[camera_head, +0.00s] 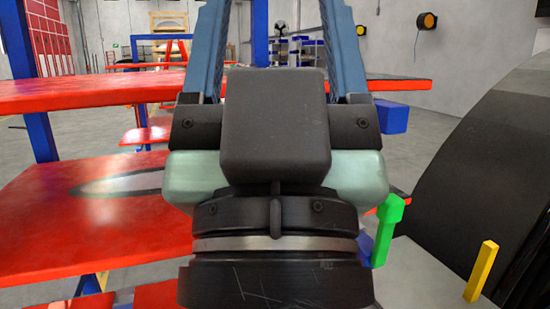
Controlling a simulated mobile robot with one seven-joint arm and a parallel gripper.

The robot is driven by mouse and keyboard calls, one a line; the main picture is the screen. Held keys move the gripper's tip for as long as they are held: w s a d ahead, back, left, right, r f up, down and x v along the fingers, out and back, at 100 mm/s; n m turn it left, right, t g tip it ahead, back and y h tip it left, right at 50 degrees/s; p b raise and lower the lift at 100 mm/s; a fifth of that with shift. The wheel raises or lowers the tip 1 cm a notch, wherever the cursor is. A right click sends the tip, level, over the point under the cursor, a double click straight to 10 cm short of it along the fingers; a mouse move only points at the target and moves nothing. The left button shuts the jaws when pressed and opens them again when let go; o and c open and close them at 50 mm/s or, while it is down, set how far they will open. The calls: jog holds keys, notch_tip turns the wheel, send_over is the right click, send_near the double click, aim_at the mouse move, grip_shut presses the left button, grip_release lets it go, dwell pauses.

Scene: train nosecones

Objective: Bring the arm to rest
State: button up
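My gripper (272,30) fills the middle of the head view, pointing away from the camera. Its two blue fingers stand wide apart, with the far room visible between them. The fingertips run out of the top of the picture. No object shows between the visible parts of the fingers. My gripper's dark body and wrist hide much of what lies behind them.
A red-shelved rack with blue posts (100,215) stands on the left and behind my gripper. A large dark curved body (470,150) is at the right. A green post (385,230) and a yellow post (481,272) rise from a grey surface (425,280) at lower right.

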notch_tip(320, 180, up, 24)
jog(key=p, duration=2.1)
jog(key=shift+p, duration=0.4)
